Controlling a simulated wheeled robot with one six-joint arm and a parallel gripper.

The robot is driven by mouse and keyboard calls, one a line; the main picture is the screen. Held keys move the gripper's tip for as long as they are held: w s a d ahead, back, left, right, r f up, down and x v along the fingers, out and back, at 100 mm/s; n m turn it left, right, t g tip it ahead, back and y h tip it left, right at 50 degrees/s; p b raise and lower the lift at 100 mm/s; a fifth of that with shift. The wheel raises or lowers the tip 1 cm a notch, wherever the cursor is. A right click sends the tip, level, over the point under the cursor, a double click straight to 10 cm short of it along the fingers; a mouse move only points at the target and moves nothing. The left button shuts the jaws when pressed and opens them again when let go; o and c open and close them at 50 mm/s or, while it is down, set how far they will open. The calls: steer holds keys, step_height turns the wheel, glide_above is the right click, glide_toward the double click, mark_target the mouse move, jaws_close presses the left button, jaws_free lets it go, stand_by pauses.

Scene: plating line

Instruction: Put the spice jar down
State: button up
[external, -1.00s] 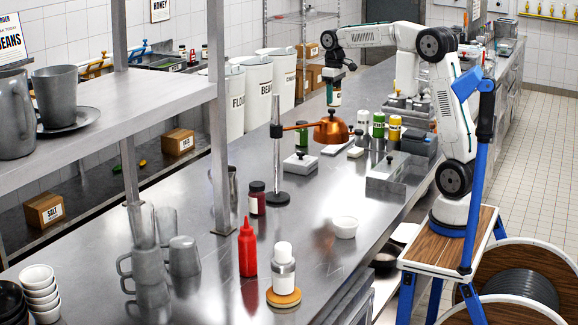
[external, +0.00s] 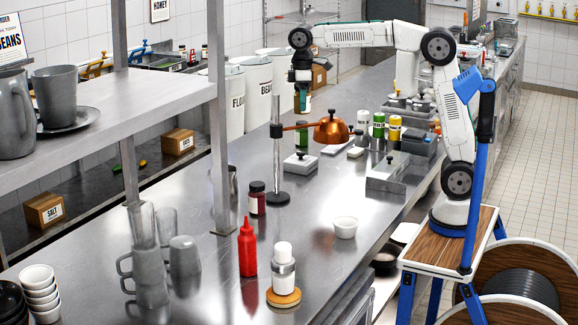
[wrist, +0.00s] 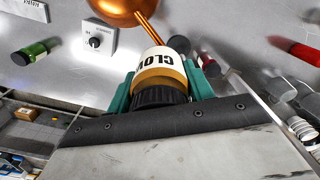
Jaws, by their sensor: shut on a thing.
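My gripper (external: 303,93) is shut on a spice jar (wrist: 158,68), its teal fingers on either side of the jar in the wrist view (wrist: 160,90). The jar has a white label reading "CLO", a brownish band and a black lid towards my gripper. In the external view the held jar (external: 303,104) is small and partly covered by the fingers. It hangs above the steel counter (external: 215,285), in line with the green jar behind the lamp stand. I cannot tell its exact height.
A copper lamp (external: 331,131) on a stand (external: 278,170) is close by. A green jar (external: 301,136) and a white knobbed box (external: 300,163) stand near it. Several spice jars (external: 378,125) are to the right. White bins (external: 257,88) line the back.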

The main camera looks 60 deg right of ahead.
steer(key=s+a+n, duration=0.2)
steer(key=s+a, duration=0.3)
steer(key=a, duration=0.4)
steer(key=s+a+n, duration=0.3)
steer(key=s+a, duration=0.1)
steer(key=a, duration=0.4)
steer(key=s+a+n, duration=0.5)
steer(key=s+a, duration=0.9)
steer(key=s, duration=0.3)
step_height(320, 180, down, 23)
steer(key=w+a, duration=0.3)
steer(key=w, duration=0.1)
steer(key=w+a+f, duration=0.1)
steer(key=w+a, duration=0.2)
steer(key=w, duration=0.1)
steer(key=w+a, duration=0.3)
steer(key=w, duration=0.1)
steer(key=shift+w+a+f, duration=0.25)
steer(key=shift+f, duration=0.8)
steer(key=shift+w+a+f, duration=0.1)
steer(key=shift+f, duration=0.75)
steer(key=shift+f, duration=0.15)
steer(key=o, duration=1)
steer(key=shift+o, duration=0.7)
